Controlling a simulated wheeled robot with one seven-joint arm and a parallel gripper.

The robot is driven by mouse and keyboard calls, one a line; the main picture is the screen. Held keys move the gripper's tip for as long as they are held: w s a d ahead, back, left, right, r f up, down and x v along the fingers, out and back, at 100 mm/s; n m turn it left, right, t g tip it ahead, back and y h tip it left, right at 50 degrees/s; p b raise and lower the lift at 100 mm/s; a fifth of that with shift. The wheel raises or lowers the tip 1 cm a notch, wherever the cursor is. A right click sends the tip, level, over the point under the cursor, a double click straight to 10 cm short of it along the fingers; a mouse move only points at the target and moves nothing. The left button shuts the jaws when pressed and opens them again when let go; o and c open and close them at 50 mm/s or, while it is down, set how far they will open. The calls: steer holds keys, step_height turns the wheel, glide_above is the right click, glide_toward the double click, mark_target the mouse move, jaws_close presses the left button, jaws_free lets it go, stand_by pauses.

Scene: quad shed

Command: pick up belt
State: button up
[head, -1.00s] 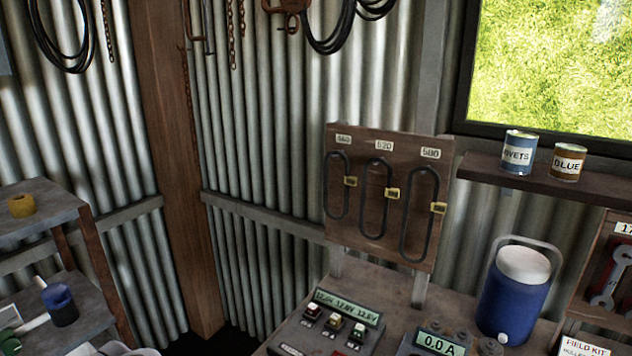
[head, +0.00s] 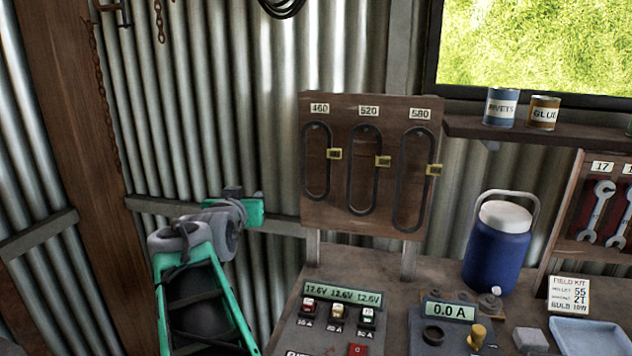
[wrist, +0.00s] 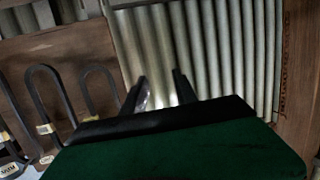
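Three black belts hang as long loops on a brown wooden board (head: 340,215). The 460 belt (head: 305,165) is at left, the 520 belt (head: 350,170) in the middle and the 580 belt (head: 398,185) at right. Each has a yellow tag on its right side. My gripper (head: 245,195) is left of the board, apart from the belts. In the wrist view, its two dark fingers (wrist: 160,88) are apart with nothing between them. The board (wrist: 60,45) and belt loops show there at left, seemingly upside down.
Below the board are a battery meter panel (head: 340,325) and an ammeter box (head: 448,325). A blue jug (head: 496,262) stands right of the board. Rivets (head: 499,108) and glue (head: 544,112) cans sit on a shelf. Corrugated wall is behind.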

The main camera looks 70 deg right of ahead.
mark_target(303, 161)
steer(key=s+d+r+m+g+h, duration=0.3)
steer(key=s+d+r+h, duration=0.15)
steer(key=s+d, duration=0.3)
steer(key=shift+y, duration=0.45)
steer(key=d, duration=0.2)
steer(key=d+p, duration=0.1)
steer(key=d, duration=0.1)
steer(key=d+r+p, duration=0.1)
steer(key=d, duration=0.1)
steer(key=shift+w+d, duration=0.1)
steer(key=shift+d, duration=0.05)
steer(key=shift+w+d+f, duration=0.1)
steer(key=shift+d+f, duration=0.05)
steer(key=shift+d, duration=0.05)
steer(key=shift+a, duration=0.1)
jaws_close()
